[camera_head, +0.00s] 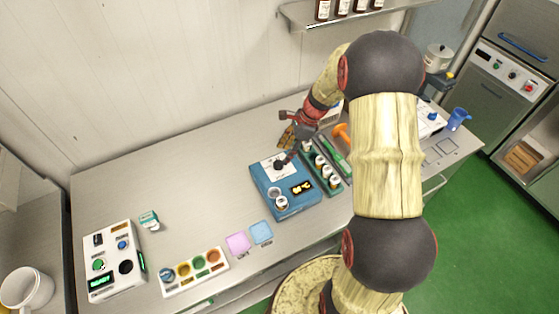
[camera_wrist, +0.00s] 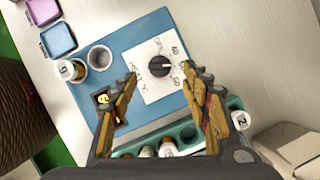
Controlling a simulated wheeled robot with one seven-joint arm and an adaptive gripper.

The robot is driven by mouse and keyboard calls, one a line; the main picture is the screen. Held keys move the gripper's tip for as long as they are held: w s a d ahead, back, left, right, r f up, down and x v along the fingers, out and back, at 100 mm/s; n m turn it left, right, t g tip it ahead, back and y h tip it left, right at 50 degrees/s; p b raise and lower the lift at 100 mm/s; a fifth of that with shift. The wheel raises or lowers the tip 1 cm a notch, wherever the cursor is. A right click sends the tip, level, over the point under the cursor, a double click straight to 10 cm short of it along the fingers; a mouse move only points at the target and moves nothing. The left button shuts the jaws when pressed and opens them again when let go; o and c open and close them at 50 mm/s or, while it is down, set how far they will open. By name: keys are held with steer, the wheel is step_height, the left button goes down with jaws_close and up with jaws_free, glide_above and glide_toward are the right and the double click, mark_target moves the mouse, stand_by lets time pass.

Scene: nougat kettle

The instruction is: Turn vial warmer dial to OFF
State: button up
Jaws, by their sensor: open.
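The vial warmer (camera_head: 268,197) is a blue box on the table with a lit display (camera_head: 302,187) and a white dial plate (camera_head: 268,170). Its black round dial (camera_wrist: 160,68) sits on the white plate (camera_wrist: 150,88) in the wrist view. Small markings ring the dial; a pale mark on the knob seems to face right, but its exact setting is unclear. My gripper (camera_wrist: 163,78) is open, its fingers spread on either side of the dial. In the head view my gripper (camera_head: 287,143) is just behind the dial (camera_head: 279,165); contact cannot be told.
A green rack (camera_head: 336,189) with vials stands right beside the warmer. A vial (camera_head: 282,203) stands on the warmer's front. Pink (camera_head: 237,243) and blue (camera_head: 261,232) pads lie in front. A white device (camera_head: 114,262) and a tray of colored cups (camera_head: 194,272) are at left.

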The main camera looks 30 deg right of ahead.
mark_target(279, 162)
steer(key=x, duration=0.6)
steer(key=shift+c, duration=1.2)
steer(key=shift+r, duration=0.1)
steer(key=c, duration=0.9)
